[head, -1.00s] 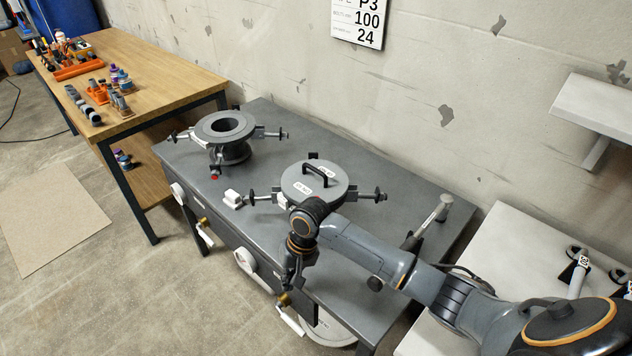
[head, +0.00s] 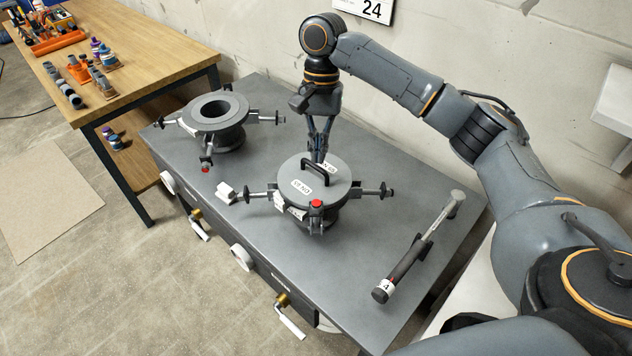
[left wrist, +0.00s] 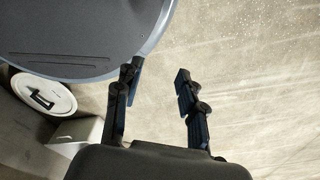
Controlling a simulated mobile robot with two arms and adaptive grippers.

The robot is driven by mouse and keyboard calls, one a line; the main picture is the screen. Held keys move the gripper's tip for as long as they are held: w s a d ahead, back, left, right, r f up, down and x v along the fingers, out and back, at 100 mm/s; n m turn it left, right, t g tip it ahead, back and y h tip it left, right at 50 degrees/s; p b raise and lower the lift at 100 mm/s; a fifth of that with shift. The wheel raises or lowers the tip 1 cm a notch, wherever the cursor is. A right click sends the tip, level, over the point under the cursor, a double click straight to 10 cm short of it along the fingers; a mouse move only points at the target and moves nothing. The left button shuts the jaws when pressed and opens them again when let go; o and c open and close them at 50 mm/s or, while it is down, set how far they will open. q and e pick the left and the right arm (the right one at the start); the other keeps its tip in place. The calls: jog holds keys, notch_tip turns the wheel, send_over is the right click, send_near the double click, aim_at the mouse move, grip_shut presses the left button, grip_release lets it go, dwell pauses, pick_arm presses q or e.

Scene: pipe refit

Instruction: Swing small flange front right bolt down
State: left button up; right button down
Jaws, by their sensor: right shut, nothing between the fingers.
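The lidded flange (head: 332,182) stands at the middle of the grey table, its round lid carrying a black handle (head: 313,170). Its left bolt (head: 257,194) and right bolt (head: 375,191) stick out sideways. A red-marked bolt end (head: 316,204) shows at its front. The open flange (head: 212,111) stands further left, with bolts sticking outward and a red-tipped one (head: 205,163) at its front. My right gripper (head: 319,152) is shut and empty, pointing down at the back edge of the lidded flange; it hides what lies behind. My left gripper (left wrist: 155,80) is open and empty, over the floor.
A dark wrench-like tool (head: 415,255) lies on the table's right side. A small white block (head: 225,193) is by the left bolt. A wooden bench (head: 150,65) with tools stands at the far left. The wall is close behind; valve handles (head: 242,257) stick out in front.

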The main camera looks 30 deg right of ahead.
send_near(316, 213)
jog(key=w+f, duration=0.1)
jog(key=w+d+f, duration=0.1)
jog(key=f, duration=0.1)
jog(key=shift+w+d+p, duration=0.2)
jog(key=shift+w+p, duration=0.1)
jog(key=shift+p, duration=0.05)
jog(key=x, duration=0.2)
jog(key=shift+f, duration=0.75)
jog(key=shift+s+a+f, duration=0.1)
jog(key=shift+a+f, duration=0.05)
jog(key=shift+f, duration=0.15)
pick_arm(q)
jog(key=shift+s+a+r, duration=0.15)
jog(key=shift+s+r, duration=0.1)
jog(key=shift+s, duration=0.3)
jog(key=shift+s+a+r, duration=0.1)
jog(key=shift+s+r, duration=0.1)
jog(key=shift+s, duration=0.3)
